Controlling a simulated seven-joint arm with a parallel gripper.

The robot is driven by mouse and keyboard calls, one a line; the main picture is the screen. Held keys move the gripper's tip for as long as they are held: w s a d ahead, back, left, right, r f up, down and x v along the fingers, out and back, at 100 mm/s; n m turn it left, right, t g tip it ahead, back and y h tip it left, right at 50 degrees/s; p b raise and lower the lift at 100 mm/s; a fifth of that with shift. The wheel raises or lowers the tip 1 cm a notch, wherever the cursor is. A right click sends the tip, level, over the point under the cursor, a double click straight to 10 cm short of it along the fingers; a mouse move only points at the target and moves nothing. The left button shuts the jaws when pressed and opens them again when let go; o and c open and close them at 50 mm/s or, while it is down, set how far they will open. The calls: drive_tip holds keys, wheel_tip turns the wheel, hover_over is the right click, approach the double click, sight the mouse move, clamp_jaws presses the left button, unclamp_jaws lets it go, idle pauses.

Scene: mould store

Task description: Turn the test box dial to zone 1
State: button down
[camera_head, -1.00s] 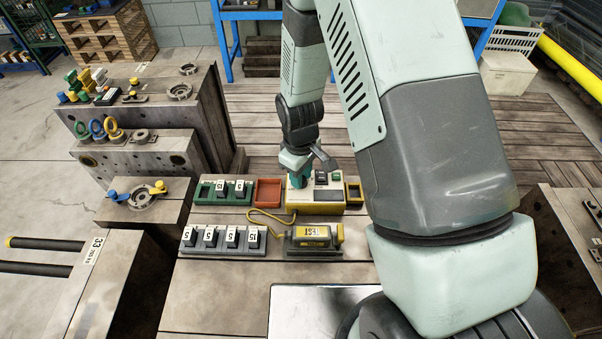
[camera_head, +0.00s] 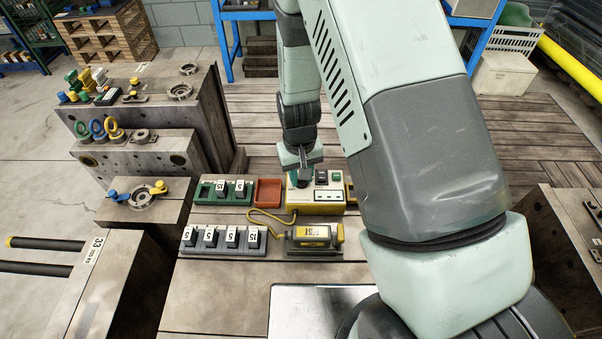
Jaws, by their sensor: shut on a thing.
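The test box (camera_head: 320,208) is a white and yellow unit on the table, with a black switch, a green button and a light panel on its top. My gripper (camera_head: 303,184) points down at the left part of its top, at the dial's place. It is shut on the dial, which is mostly hidden by the fingers. The dial's pointer and zone marks cannot be read from here. A yellow cable (camera_head: 268,215) loops from the box's left side toward a grey and yellow test handpiece (camera_head: 314,236) lying in front of it.
A green tray (camera_head: 206,192) with numbered black pieces and an empty red-orange tray (camera_head: 268,192) stand left of the box. A grey rack (camera_head: 222,251) of numbered pieces is in front. Steel mould blocks (camera_head: 140,160) stand further left. My arm covers the right side.

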drive_tip(key=shift+s+m, duration=0.1)
drive_tip(key=shift+m, duration=0.2)
drive_tip(key=c, duration=0.8)
unclamp_jaws()
drive_tip(key=shift+c, duration=0.2)
wheel_tip(320, 180, up, 11)
drive_tip(key=shift+a, duration=0.1)
